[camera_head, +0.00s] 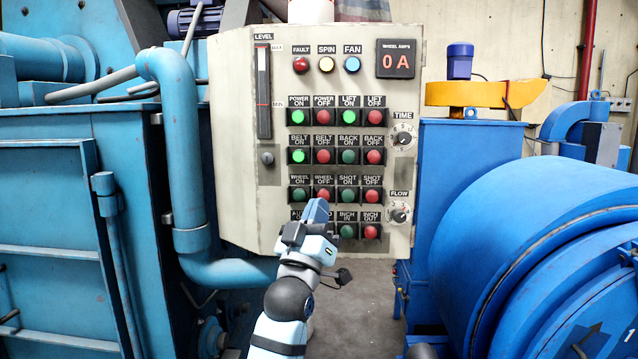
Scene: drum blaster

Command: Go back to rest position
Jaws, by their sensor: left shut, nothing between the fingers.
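My left gripper (317,211) is shut and empty. Its blue fingertips point up in front of the lower part of the control panel (236,150), over the bottom button row, and hide some labels and buttons there. I cannot tell whether the fingertips touch the panel. My left arm comes up from the bottom middle of the view. The power on button (297,117), lift on button (349,117) and belt on button (298,156) glow bright green. The wheel on button (298,195) looks darker. The wheel amps display (395,65) reads 0 A. My right gripper is not in view.
A large blue machine with a thick pipe (183,170) stands left of the panel. A blue drum (550,265) fills the lower right. A blue housing with an orange top (480,93) stands behind it. Grey floor (358,315) shows free below the panel.

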